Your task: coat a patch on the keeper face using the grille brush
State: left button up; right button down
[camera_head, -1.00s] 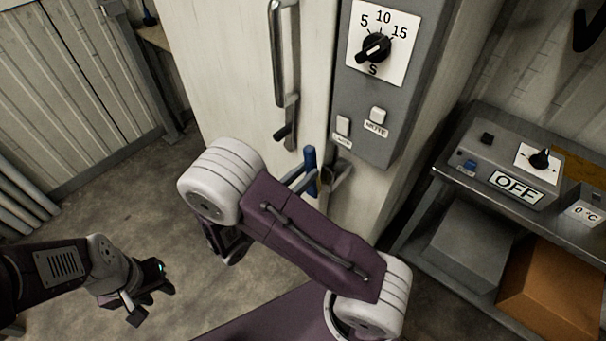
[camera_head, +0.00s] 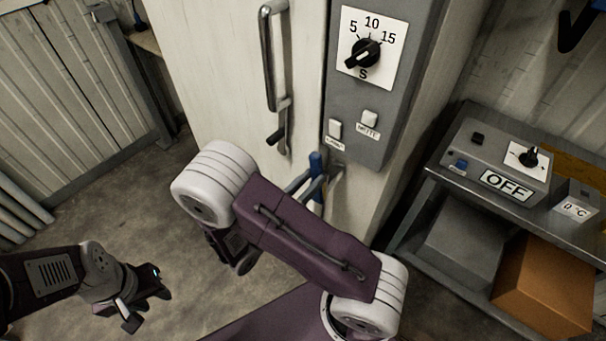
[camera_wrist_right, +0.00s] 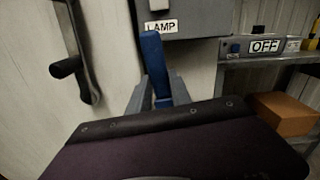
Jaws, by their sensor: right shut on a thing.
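A blue handle (camera_head: 317,165), which I take to be the grille brush, stands in front of the tall pale cabinet, just below the grey control panel. My right gripper (camera_head: 308,186) is shut on it, with the arm's purple link in front. In the right wrist view, the blue handle (camera_wrist_right: 155,62) rises between the two grey fingers (camera_wrist_right: 157,96), below the LAMP label. The brush's bristles are hidden. I cannot make out the keeper face for certain. My left gripper (camera_head: 147,299) is open and empty over the floor at lower left.
The cabinet door (camera_head: 222,80) has a long metal handle (camera_head: 268,55) with a dark-ended lever below. The grey panel (camera_head: 394,105) carries a dial and two buttons. A metal bench (camera_head: 428,205) at right holds an OFF box (camera_head: 495,160), with an orange box (camera_head: 545,290) beneath.

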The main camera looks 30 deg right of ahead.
jog(key=shift+s+d+r+p, duration=0.25)
jog(key=shift+s+r+p, duration=0.25)
jog(key=shift+r+p, duration=0.3)
jog(key=shift+w+a+p, duration=0.75)
jog(key=shift+w+p, duration=0.35)
jog(key=shift+w, duration=0.8)
jog(key=shift+s+d+r+p, duration=0.1)
jog(key=shift+s+d, duration=0.15)
jog(key=shift+s, duration=0.4)
jog(key=shift+s+d+r+p, duration=0.1)
jog(key=shift+s+d, duration=0.2)
jog(key=shift+s, duration=0.3)
jog(key=shift+s+d+r+p, duration=0.1)
jog(key=shift+s+d, duration=0.15)
jog(key=shift+s, duration=0.4)
jog(key=v, duration=0.6)
jog(key=shift+p, duration=0.45)
